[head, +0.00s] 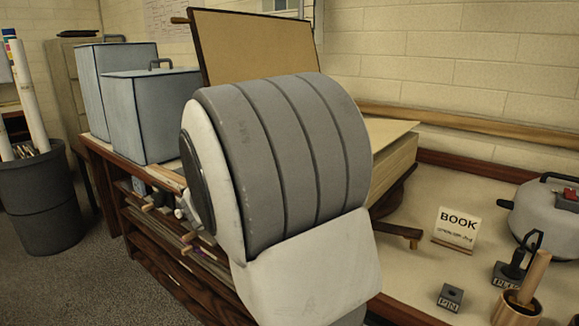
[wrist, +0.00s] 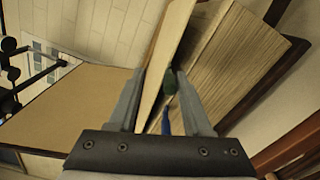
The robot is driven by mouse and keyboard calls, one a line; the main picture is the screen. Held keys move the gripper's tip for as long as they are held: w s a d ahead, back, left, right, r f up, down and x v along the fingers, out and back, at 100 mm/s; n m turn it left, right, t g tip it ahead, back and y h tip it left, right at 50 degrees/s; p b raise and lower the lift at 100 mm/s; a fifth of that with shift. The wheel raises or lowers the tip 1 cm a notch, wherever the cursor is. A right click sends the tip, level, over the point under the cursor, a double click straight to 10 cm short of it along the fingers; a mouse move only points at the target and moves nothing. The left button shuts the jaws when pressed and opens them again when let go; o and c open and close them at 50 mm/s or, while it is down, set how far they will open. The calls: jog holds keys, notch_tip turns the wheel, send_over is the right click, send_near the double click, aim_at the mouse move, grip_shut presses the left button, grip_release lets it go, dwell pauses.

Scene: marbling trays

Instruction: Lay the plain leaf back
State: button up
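In the wrist view a pale plain leaf (wrist: 166,60) stands on edge, seen nearly edge-on, beside a thick block of pages (wrist: 222,65). My gripper (wrist: 160,75) has its two fingers apart, with the leaf between them. The leaf lies close to the left finger, and a gap shows between it and the right finger. Whether the left finger touches it I cannot tell. In the head view my arm hides the gripper and most of the book; part of the page block (head: 396,155) shows to its right.
A tan, dark-edged board (head: 250,45) stands upright behind my arm. A BOOK sign (head: 457,229), a small labelled block (head: 450,297), a copper-coloured cup (head: 514,309) and a grey lidded vessel (head: 545,215) stand at right. Two blue-grey boxes (head: 150,110) stand at left. Small green and blue things show between the fingers.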

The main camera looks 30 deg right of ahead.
jog(key=p+v, duration=0.4)
jog(key=v, duration=1.3)
jog(key=shift+a, duration=0.25)
jog(key=shift+s+a, duration=0.1)
jog(key=shift+s, duration=0.05)
